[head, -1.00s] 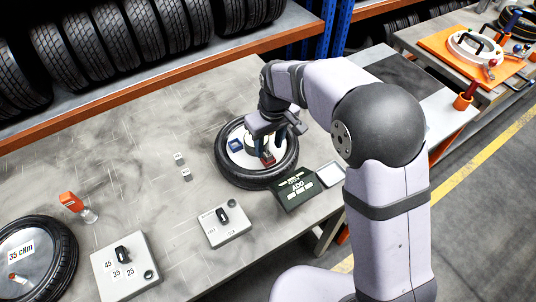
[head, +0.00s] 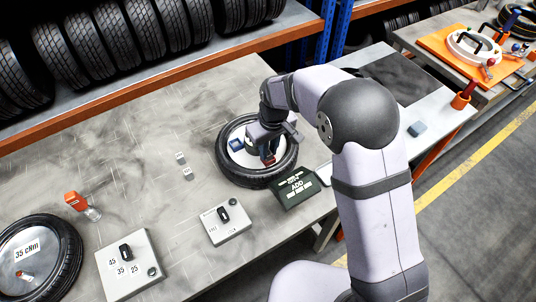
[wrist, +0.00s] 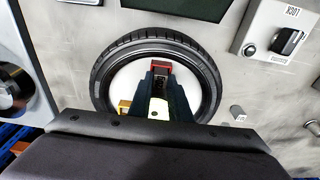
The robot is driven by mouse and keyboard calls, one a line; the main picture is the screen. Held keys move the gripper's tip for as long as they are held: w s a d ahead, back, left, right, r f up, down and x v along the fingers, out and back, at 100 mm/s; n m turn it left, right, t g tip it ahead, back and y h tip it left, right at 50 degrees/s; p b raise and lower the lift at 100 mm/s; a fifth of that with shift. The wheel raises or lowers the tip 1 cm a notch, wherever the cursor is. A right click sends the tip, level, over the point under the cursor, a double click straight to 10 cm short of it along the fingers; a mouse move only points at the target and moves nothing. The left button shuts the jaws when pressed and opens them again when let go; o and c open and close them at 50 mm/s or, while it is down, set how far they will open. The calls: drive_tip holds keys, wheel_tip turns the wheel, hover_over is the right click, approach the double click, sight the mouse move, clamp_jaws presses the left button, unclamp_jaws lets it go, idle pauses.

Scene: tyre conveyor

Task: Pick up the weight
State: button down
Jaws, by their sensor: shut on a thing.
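A small red block (head: 268,160), which I take to be the weight, is on the pale disc inside a black tyre (head: 243,181) on the table. My gripper (head: 262,149) reaches down into the tyre ring and is shut at the block. In the wrist view the dark fingers (wrist: 160,88) have their tips at the red block (wrist: 160,64), and a white patch shows between the fingers. The fingers partly hide the block, and I cannot tell whether it is off the disc. A blue block (head: 236,145) lies to the left on the disc. A yellow block (wrist: 124,106) shows in the wrist view.
A switch box (head: 224,223) and two small grey cubes (head: 184,166) are nearby to the left. Another tyre (head: 38,258) is at the lower left. Racked tyres (head: 120,40) line the back.

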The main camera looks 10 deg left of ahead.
drive_tip(key=shift+r, duration=0.15)
wheel_tip(320, 180, up, 14)
drive_tip(key=shift+p, duration=0.35)
idle(0.9)
